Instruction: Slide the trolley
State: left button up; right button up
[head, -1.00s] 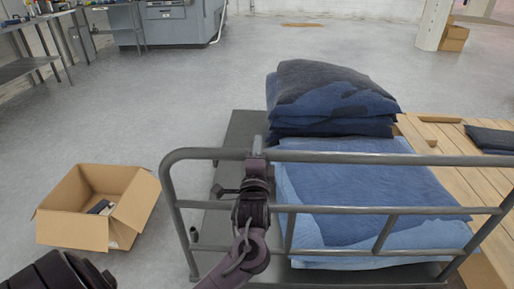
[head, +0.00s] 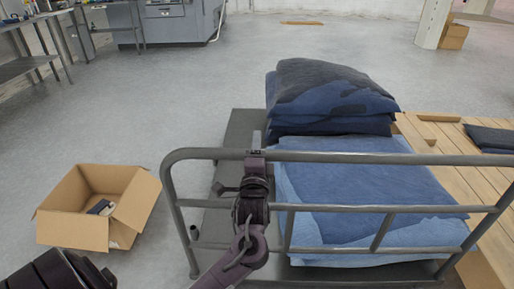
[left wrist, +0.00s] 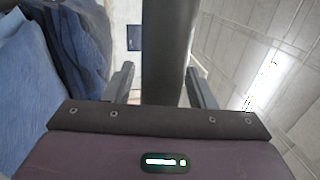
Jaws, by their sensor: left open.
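The trolley is a grey flatbed cart with a tubular rail handle (head: 330,158) facing me and a dark deck (head: 237,150). It carries a tall stack of dark blue folded fabric (head: 330,95) at its far end and a lower, lighter blue pile (head: 360,190) nearer the rail. My left gripper (head: 256,142) is at the top bar of the rail, left of its middle. In the left wrist view, the fingers (left wrist: 160,85) are apart, with the grey bar (left wrist: 167,50) running between them. Whether either finger touches the bar cannot be told. My right gripper is not in view.
An open cardboard box (head: 75,228) stands on the floor left of the trolley. A wooden slatted platform (head: 455,165) with dark fabric lies close along the trolley's right side. A grey machine (head: 180,22) and metal table (head: 25,65) stand behind.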

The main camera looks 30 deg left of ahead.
pick_arm(q)
jog(key=v, duration=0.7)
jog(key=shift+s, duration=0.3)
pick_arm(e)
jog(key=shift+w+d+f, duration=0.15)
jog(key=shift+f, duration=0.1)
pick_arm(q)
jog(key=shift+d+f, duration=0.1)
jog(key=shift+d, duration=0.05)
